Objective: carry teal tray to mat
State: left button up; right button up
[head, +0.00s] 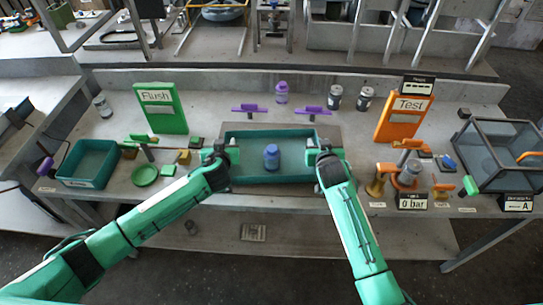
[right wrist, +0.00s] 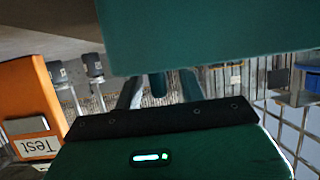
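The large teal tray (head: 290,178) is at the middle of the bench, over a grey mat (head: 334,133) that shows past its right side. I cannot tell whether it touches the mat. A blue jar (head: 272,158) stands upright in it. My left gripper (head: 221,155) is at its left end wall and my right gripper (head: 325,155) at its right end wall. In the right wrist view a teal wall (right wrist: 200,35), which looks like the tray's, hides the tips of the right gripper (right wrist: 173,86). Whether either gripper is closed on the tray is unclear.
A smaller teal bin (head: 88,160) and a green dish (head: 145,175) lie left. Two purple-handled parts (head: 249,109) (head: 313,110) and a purple jar (head: 282,92) stand behind the tray. Orange fittings (head: 407,175) and a glass-sided box (head: 500,155) crowd the right.

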pick_arm(q)
jog(key=shift+c, duration=0.4)
pick_arm(e)
jog(key=shift+c, duration=0.4)
pick_arm(q)
grip_shut()
pick_arm(e)
grip_shut()
pick_arm(q)
jog(key=shift+r, duration=0.1)
pick_arm(e)
jog(key=shift+r, duration=0.1)
